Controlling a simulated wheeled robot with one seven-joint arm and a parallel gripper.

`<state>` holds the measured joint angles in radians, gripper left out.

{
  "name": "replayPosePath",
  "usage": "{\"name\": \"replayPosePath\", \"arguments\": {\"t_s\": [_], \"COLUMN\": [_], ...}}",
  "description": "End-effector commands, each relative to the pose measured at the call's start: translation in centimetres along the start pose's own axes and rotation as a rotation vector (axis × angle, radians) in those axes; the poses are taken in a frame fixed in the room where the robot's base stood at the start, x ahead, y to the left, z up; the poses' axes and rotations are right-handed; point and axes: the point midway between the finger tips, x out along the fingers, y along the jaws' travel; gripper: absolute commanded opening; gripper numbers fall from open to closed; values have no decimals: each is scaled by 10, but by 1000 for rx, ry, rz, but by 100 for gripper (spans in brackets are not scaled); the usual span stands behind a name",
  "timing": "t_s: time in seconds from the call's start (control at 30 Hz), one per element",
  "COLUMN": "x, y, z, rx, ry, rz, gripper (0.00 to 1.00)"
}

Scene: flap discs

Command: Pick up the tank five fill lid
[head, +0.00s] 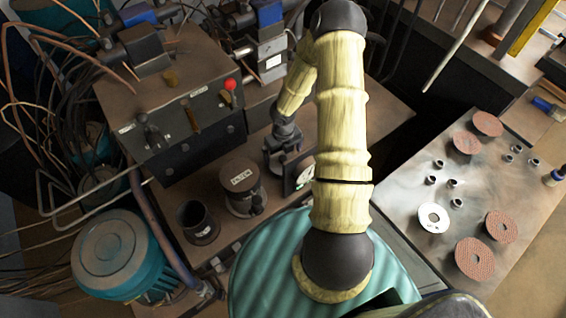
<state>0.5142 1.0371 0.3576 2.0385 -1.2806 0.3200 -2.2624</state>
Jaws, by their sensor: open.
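A dark round lid-like cap (241,177) with a small pale label sits on a brown surface left of the picture's centre; the label is too small to read, so I cannot tell if it is the tank five fill lid. A small knob or fitting shows at its lower right side. My gripper (284,168) is just to the right of this cap, pointing down at the surface. Its jaws are open, and I see nothing between them. My arm hides part of the area to the right.
An open dark cylinder (199,222) stands left of the cap. A brown control box (170,95) with levers and a red knob rises behind. A gauge (304,173) is close to my gripper. A teal motor (115,255) is at lower left. Flap discs (474,257) lie on a metal table (400,195).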

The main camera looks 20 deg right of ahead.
Motion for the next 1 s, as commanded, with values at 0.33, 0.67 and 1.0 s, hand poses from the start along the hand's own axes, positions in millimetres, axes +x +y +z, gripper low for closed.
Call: {"name": "replayPosePath", "arguments": {"t_s": [0.33,0.67,1.0], "x": [45,51,51], "y": [4,3,3], "z": [-3,-3,-3], "rx": [-2,-1,-1], "ry": [2,1,1], "rz": [0,1,0], "gripper": [100,100,92]}}
